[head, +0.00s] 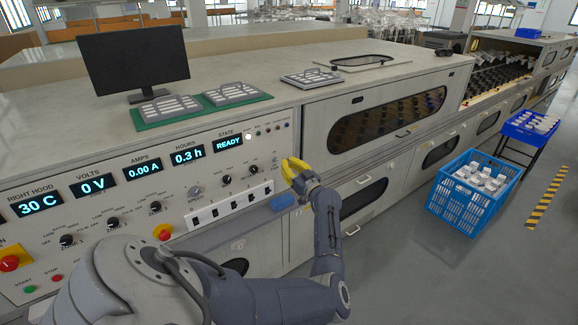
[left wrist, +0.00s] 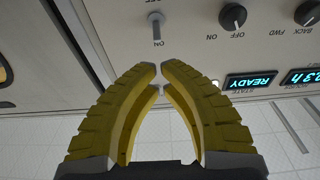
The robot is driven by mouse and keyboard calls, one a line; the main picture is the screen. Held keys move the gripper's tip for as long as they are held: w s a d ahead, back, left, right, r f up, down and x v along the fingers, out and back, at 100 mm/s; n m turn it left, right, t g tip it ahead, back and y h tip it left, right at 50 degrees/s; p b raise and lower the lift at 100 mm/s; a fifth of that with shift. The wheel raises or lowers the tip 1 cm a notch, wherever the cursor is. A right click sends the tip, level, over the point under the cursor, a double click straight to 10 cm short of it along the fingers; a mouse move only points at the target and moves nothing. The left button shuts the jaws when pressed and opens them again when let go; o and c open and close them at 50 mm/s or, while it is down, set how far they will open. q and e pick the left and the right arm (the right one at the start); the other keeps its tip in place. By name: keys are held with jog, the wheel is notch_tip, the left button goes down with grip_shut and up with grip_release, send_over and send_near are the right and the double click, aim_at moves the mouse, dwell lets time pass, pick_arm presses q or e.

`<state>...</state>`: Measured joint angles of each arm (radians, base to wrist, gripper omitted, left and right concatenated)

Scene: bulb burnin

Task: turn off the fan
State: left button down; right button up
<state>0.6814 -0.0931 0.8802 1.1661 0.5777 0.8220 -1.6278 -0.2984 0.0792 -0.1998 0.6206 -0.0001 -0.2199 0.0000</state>
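The control panel (head: 140,205) fills the front of the bench on the left. The fan's own label cannot be read. Near its right end are two black knobs (head: 252,169) and a small toggle switch (head: 274,160). In the left wrist view a grey toggle (left wrist: 156,28) with ON and OFF marks stands just beyond my fingertips, apart from them. A black knob (left wrist: 233,16) marked OFF and ON is to its right. My left gripper (head: 293,167) is in front of the panel's right end. In the left wrist view its yellow fingertips (left wrist: 160,67) nearly meet, with nothing held. My right gripper is out of view.
A READY display (head: 228,143) sits above the knobs. A row of rocker switches (head: 230,205) runs below, with a blue object (head: 283,201) beside it. A blue crate (head: 472,190) stands on the floor at the right.

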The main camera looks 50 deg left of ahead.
aim_at(273, 150)
pick_arm(q)
jog(key=shift+x, duration=3.45)
jog(key=shift+s+a, duration=0.1)
jog(key=shift+s, duration=0.05)
